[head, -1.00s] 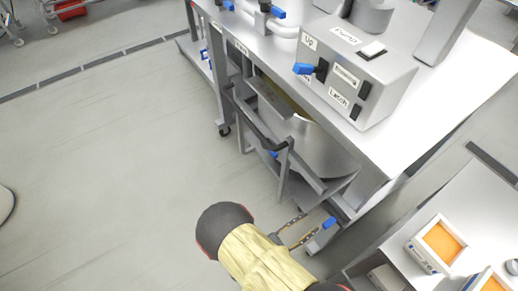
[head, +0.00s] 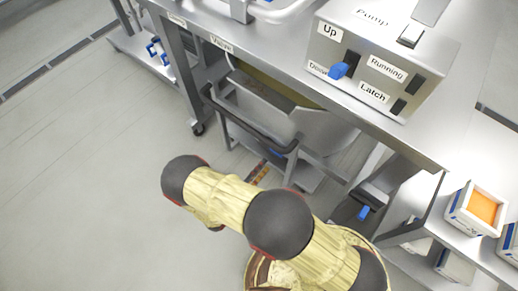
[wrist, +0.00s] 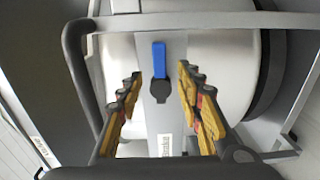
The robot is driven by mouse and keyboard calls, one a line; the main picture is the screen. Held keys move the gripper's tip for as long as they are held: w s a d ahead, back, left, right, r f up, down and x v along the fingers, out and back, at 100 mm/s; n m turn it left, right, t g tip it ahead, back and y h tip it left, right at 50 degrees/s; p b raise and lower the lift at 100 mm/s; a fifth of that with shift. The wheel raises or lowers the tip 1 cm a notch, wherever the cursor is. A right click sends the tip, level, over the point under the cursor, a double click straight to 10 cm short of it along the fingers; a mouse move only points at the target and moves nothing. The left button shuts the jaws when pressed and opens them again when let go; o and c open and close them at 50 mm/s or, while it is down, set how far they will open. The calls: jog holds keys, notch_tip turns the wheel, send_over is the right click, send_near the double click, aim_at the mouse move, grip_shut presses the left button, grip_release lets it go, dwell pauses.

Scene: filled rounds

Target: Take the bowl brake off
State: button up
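The bowl (head: 325,128) is a grey metal vessel on a wheeled trolley with a black push handle (head: 245,125), partly under the steel bench. In the wrist view, a blue lever (wrist: 159,58) on a dark round pivot (wrist: 160,91) sits on a grey bar in front of the bowl (wrist: 215,70). A small label (wrist: 164,143) on the bar seems to read "Brake". My gripper (wrist: 158,75) is open, with one yellow-padded finger on each side of the lever and pivot, apparently not touching them. In the head view my arm hides most of the gripper; one finger (head: 260,172) shows.
A control box (head: 375,60) with a blue lever (head: 339,71) and labels such as "Up", "Running" and "Latch" stands on the bench. A blue pedal (head: 363,212) is low at right. A side table (head: 460,225) holds orange-topped boxes. Floor at left is clear.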

aim_at(275, 153)
jog(key=shift+b+x, duration=0.8)
jog(key=shift+x, duration=3.05)
jog(key=shift+s+d, duration=0.1)
jog(key=c, duration=0.3)
grip_shut()
